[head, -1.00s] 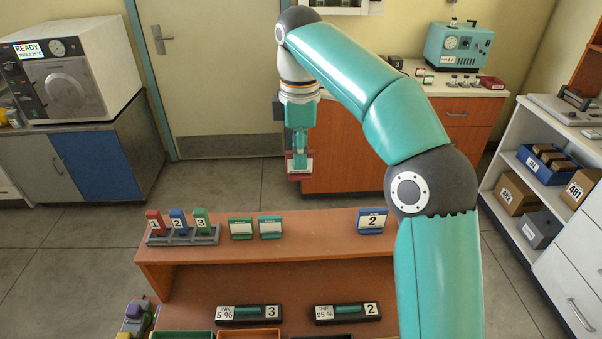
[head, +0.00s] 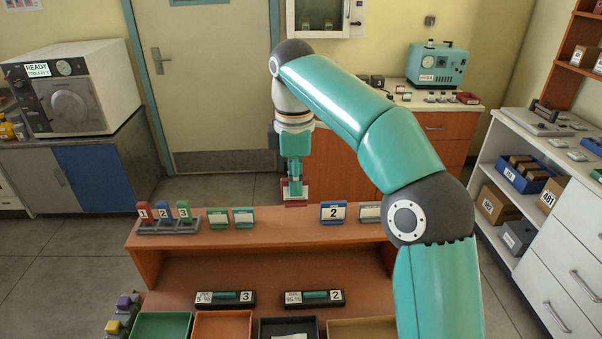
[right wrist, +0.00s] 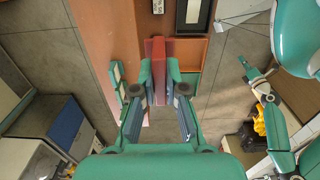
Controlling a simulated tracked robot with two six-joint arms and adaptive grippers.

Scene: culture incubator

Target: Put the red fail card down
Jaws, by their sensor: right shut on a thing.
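My right gripper (head: 295,180) is shut on the red fail card (head: 294,192), which shows a pale front face. It holds the card at the far edge of the orange-brown shelf's top board (head: 270,232), right of two green cards (head: 230,217) and left of a blue card marked 2 (head: 333,211). I cannot tell whether the card touches the board. In the right wrist view the red card (right wrist: 158,48) sits between the fingertips. A small teal jointed part at that view's right may be my left arm; its jaws cannot be made out.
A grey rack (head: 168,230) of red, blue and green tags stands at the board's left. A pale card (head: 370,211) stands right of the blue one. Two black label blocks (head: 225,300) and several trays (head: 160,327) are on the lower level. Bare board lies between the green and blue cards.

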